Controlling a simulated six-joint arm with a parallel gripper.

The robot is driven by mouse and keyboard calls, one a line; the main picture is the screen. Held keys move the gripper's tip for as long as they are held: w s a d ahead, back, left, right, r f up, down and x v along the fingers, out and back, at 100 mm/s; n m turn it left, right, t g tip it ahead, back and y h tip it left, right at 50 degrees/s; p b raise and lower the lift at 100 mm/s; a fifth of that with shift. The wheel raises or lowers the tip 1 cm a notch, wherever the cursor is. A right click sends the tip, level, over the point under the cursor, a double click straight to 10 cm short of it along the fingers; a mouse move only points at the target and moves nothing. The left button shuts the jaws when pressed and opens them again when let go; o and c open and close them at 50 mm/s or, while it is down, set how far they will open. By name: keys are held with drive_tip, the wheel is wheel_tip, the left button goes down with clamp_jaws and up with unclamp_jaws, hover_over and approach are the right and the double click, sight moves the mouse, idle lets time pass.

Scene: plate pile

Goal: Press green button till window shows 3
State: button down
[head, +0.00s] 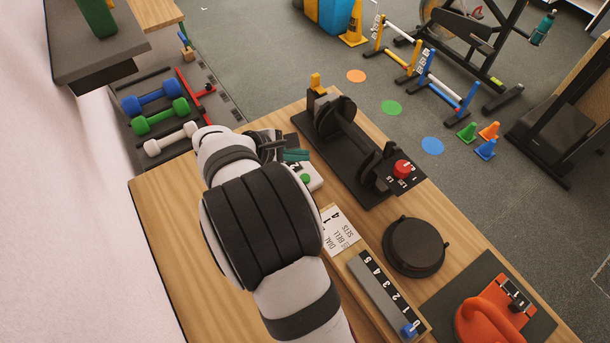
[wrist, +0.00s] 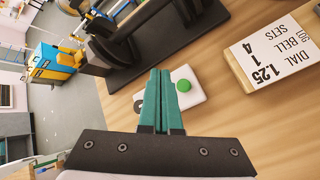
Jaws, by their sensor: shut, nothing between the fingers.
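The green button (wrist: 183,85) sits on a small white box (wrist: 190,100) on the wooden table. In the head view the green button (head: 305,178) shows just right of my arm, with part of the white box (head: 316,184). My gripper (wrist: 160,72) is shut and empty, its teal fingers side by side. In the wrist view the fingertips appear just left of the button, over the box; I cannot tell their height. In the head view my gripper (head: 305,155) is just beyond the button. A dark mark (wrist: 138,103) shows left of the fingers; no window digit is readable.
A black stand with a dumbbell bar and red knob (head: 403,168) is right of the box. A lettered card (head: 339,228), a number slider (head: 385,298), a black round disc (head: 414,247) and an orange kettlebell-like object (head: 490,318) are nearer. Bare table lies left of my arm.

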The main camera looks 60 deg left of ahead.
drive_tip(key=shift+f, duration=2.85)
drive_tip(key=shift+f, duration=0.15)
drive_tip(key=shift+f, duration=0.25)
drive_tip(key=shift+f, duration=0.5)
drive_tip(key=shift+r, duration=0.1)
idle(0.4)
drive_tip(key=shift+r, duration=0.85)
drive_tip(key=shift+r, duration=2.45)
